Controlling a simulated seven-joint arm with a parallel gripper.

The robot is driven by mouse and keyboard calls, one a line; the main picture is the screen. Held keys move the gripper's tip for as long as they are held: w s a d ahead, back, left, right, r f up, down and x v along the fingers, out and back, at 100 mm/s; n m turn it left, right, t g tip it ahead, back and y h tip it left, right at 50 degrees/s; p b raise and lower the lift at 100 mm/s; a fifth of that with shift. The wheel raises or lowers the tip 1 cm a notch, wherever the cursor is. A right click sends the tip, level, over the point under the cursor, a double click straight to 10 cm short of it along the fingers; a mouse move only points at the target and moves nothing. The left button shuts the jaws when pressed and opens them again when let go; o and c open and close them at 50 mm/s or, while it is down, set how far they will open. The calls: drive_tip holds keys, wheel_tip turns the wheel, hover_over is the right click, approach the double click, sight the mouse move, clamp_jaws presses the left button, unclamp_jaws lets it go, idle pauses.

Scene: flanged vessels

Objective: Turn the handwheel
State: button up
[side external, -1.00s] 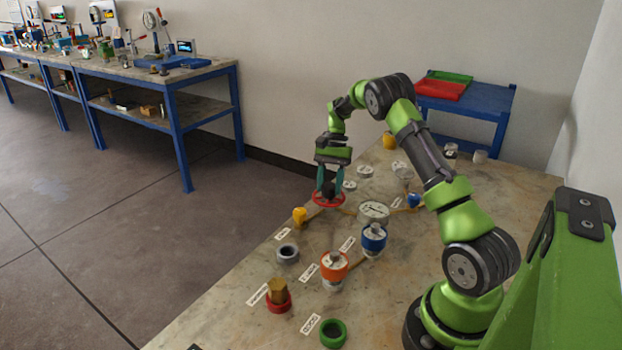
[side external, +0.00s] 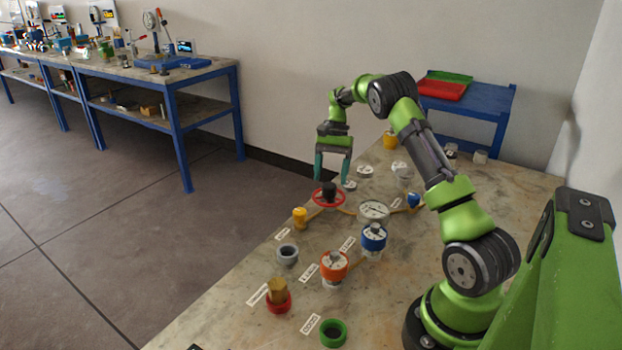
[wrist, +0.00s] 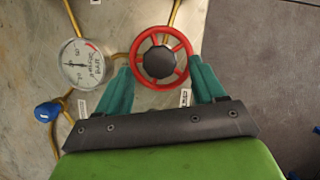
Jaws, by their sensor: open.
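The red handwheel (side external: 329,196) with a dark hub stands near the far left edge of the bench. In the wrist view the handwheel (wrist: 184,77) shows its spokes and round black hub (wrist: 159,62). My gripper (side external: 333,179) is open and empty, pointing down just above the wheel. In the wrist view its two teal fingers (wrist: 160,82) are spread wide, one to each side of the wheel's near part. I cannot tell whether a fingertip touches the rim.
A pressure gauge (side external: 373,211) stands right of the wheel, with a blue knob (side external: 413,200) beyond it. A yellow fitting (side external: 300,216) is close on the left. Blue (side external: 374,238) and orange (side external: 334,266) flanged vessels stand nearer.

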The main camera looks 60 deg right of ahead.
drive_tip(key=s+v, duration=0.1)
drive_tip(key=v, duration=0.8)
drive_tip(key=shift+w, duration=0.45)
drive_tip(key=s+a+r+n+t, duration=0.2)
drive_tip(key=s+a, duration=0.4)
drive_tip(key=a, duration=0.5)
drive_tip(key=s+a+r+n+t+h, duration=0.1)
drive_tip(key=s+a+r+n+t, duration=0.2)
drive_tip(key=a, duration=0.8)
drive_tip(key=s+a+r+n+t+h, duration=0.1)
drive_tip(key=s+a+r+n+t, duration=0.2)
drive_tip(key=s+a+n, duration=0.3)
drive_tip(key=s+a, duration=0.3)
drive_tip(key=a, duration=0.2)
drive_tip(key=shift+a+r, duration=0.2)
drive_tip(key=shift+r, duration=0.05)
drive_tip(key=shift+s, duration=0.1)
idle(0.9)
